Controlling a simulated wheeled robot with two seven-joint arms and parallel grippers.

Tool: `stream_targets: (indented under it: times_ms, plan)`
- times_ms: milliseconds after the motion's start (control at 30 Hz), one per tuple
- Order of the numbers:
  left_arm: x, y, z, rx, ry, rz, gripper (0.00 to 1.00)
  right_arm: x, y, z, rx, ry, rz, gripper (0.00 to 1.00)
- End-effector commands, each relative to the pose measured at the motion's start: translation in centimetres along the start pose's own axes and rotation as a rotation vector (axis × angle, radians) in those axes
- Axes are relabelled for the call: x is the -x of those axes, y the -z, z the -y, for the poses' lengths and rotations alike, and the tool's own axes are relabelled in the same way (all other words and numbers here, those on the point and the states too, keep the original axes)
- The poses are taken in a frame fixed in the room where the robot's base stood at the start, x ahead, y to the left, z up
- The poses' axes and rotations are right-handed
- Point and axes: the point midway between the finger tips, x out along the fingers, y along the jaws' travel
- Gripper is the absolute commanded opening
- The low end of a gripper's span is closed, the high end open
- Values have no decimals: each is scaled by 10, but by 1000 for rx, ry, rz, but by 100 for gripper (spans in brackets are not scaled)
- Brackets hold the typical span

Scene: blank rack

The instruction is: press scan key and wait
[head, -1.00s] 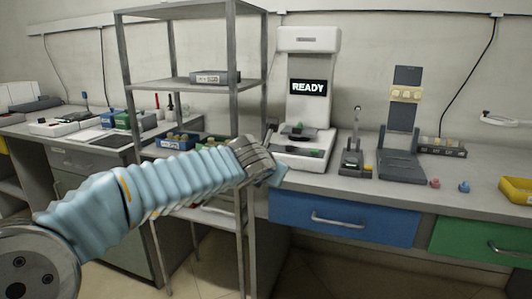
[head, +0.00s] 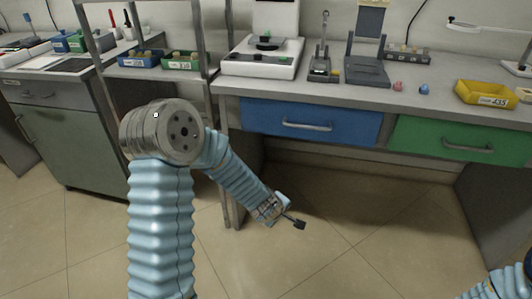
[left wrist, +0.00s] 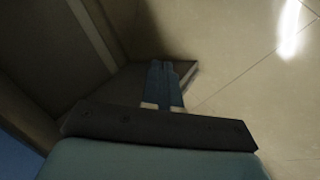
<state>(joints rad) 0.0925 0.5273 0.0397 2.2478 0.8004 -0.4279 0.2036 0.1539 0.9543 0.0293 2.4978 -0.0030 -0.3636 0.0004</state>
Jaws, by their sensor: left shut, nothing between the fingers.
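The white scanner (head: 258,66) stands on the bench at the top of the head view. Its upper part and screen are cut off by the frame edge. A dark plate with a green item sits on its base; I cannot make out a scan key. My left gripper (head: 299,224) is below the bench top, in front of the open space under the drawers, well away from the scanner. It is shut and empty; its closed fingers show in the left wrist view (left wrist: 164,82). Only part of my right arm shows at the lower right corner, its gripper out of view.
A blue drawer (head: 320,128) and a green drawer (head: 450,146) front the bench. A yellow bin (head: 486,94), a pink and a blue small piece, and dark stands sit right of the scanner. A metal rack (head: 205,45) with small bins stands left. The floor is clear.

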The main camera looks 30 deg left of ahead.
Motion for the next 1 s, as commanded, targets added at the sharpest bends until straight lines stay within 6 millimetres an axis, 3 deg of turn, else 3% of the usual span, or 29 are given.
stream_targets:
  times_ms: [33, 167, 300, 433, 600, 1000]
  plan:
    - [-12, -26, 27, -117, 38, 64, 0, 0, 0, 0, 0, 0, 0, 43]
    - [-26, -89, 90, -421, 86, 248, 0, 0, 0, 0, 0, 0, 0, 43]
    - [-22, -146, 151, -677, 95, 452, 0, 0, 0, 0, 0, 0, 0, 43]
    - [-9, -182, 190, -835, 77, 600, 0, 0, 0, 0, 0, 0, 0, 43]
    - [3, -204, 214, -927, 55, 697, 0, 0, 0, 0, 0, 0, 0, 43]
    - [4, -206, 216, -940, 50, 708, 0, 0, 0, 0, 0, 0, 0, 43]
